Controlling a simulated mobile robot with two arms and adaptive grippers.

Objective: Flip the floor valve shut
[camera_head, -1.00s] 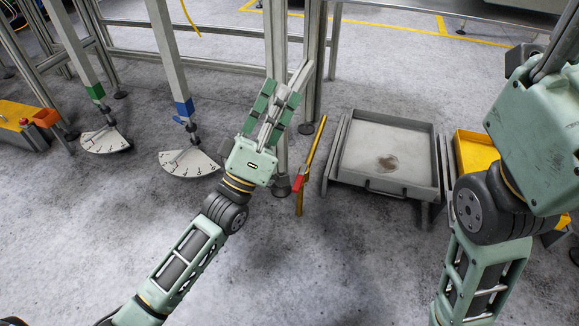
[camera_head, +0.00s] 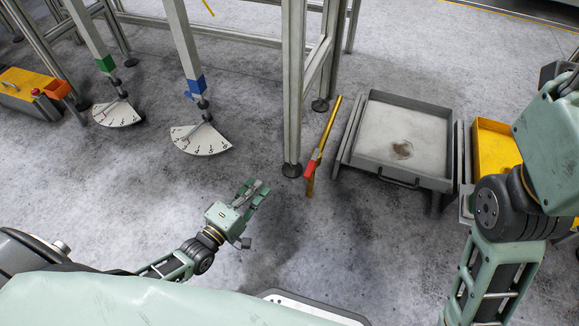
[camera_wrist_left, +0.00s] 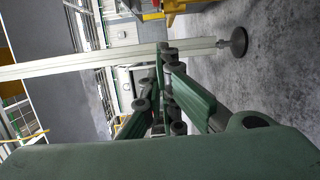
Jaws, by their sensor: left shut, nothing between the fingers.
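The yellow floor pipe (camera_head: 325,135) runs along the floor just right of a metal table leg. A red handle piece (camera_head: 312,164) sits on its near part and looks roughly in line with the pipe. My left gripper (camera_head: 257,192) is shut and empty, left of and nearer than the red handle, clearly apart from it. In the left wrist view its fingers (camera_wrist_left: 167,90) are together with nothing held, and a post with a round foot lies beyond. My right arm shows at the right edge, but its gripper is not visible.
The table leg's foot (camera_head: 292,170) stands close left of the pipe. A grey tray (camera_head: 447,185) and a yellow bin (camera_head: 482,142) stand to the right. Two dial plates (camera_head: 202,140) (camera_head: 118,114) are under posts at the left. The floor around my left gripper is clear.

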